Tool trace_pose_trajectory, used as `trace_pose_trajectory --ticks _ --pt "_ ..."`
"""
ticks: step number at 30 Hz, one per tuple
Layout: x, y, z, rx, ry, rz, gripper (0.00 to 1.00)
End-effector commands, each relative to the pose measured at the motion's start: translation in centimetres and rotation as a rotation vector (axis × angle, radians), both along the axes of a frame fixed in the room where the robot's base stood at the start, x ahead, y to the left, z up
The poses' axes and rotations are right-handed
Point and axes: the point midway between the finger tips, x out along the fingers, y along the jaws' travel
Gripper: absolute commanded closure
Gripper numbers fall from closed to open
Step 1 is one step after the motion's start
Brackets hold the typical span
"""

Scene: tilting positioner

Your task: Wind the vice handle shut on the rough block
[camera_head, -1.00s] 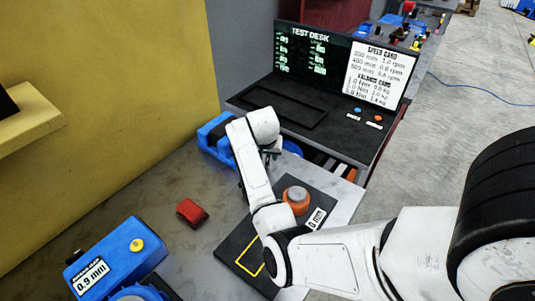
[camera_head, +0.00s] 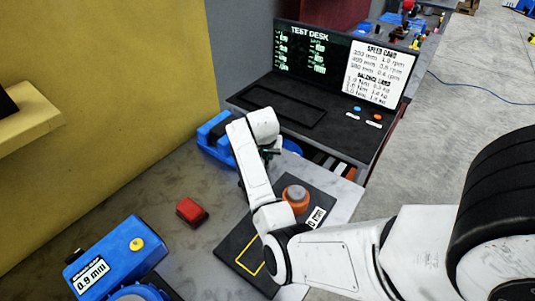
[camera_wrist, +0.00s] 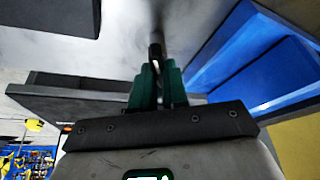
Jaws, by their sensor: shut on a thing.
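The blue vice (camera_head: 212,137) stands at the back of the grey bench in the head view, partly hidden behind my arm. In the wrist view its blue body (camera_wrist: 245,55) fills the upper right. My gripper (camera_wrist: 157,68) has green fingers closed on a slim dark bar, which looks like the vice handle (camera_wrist: 156,48). In the head view my gripper (camera_head: 268,153) is mostly hidden by my wrist, beside the vice. I cannot make out the rough block or the vice's jaw gap in either view.
A red block (camera_head: 191,211) lies on the bench. An orange and grey round part (camera_head: 296,198) sits on a dark plate beneath my arm. A blue gauge unit (camera_head: 118,255) reads 0.9 mm at front left. The test desk (camera_head: 300,105) stands behind.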

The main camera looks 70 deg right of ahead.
Motion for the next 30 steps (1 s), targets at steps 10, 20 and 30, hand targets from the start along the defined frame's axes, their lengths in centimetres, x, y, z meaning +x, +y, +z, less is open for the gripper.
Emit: trace_pose_trajectory --ticks 10,20,30 --pt "0.04 -0.02 0.02 0.0 0.001 -0.053 1.0" --pt "0.06 -0.01 0.03 0.0 0.0 -0.053 0.64" --pt "0.05 0.07 0.29 -0.001 0.0 -0.052 0.61"
